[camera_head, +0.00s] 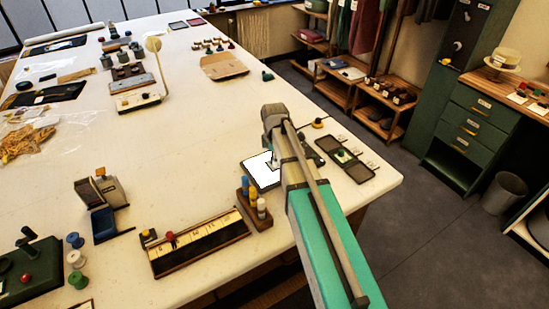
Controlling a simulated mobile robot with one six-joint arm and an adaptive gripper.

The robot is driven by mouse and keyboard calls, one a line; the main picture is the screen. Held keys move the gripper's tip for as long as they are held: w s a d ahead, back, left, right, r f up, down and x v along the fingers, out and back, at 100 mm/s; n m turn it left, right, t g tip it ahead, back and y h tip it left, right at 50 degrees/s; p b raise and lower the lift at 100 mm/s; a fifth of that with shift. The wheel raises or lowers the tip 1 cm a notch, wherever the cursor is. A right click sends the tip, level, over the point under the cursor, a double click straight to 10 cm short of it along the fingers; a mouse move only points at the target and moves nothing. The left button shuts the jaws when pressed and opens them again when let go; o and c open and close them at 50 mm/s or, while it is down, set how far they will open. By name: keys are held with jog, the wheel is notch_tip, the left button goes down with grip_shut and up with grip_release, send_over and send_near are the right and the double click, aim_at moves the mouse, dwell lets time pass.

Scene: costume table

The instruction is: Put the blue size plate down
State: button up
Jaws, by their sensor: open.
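I cannot make out a blue size plate for certain. My arm reaches over the near right part of the table, and its links cover most of my gripper (278,162). The gripper is low over the table, beside a bright white pad (262,171) with a dark border. The jaws appear open, but the fingertips are largely hidden, as is whatever lies right under them. A dark sectioned tray (356,172) lies to the right of the arm, with a small green piece (343,154) at it.
A wooden rack (258,216) with blue, yellow and white pegs stands close to the arm's left. A long ruled board (200,240) lies left of it.

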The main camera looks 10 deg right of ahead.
jog(key=shift+r, duration=0.15)
notch_tip(320, 180, up, 12)
jog(key=p, duration=1.2)
dwell(0.8)
jog(key=s+m, duration=1.7)
jog(key=shift+s+d, duration=0.15)
jog(key=shift+d, duration=0.05)
dwell(0.7)
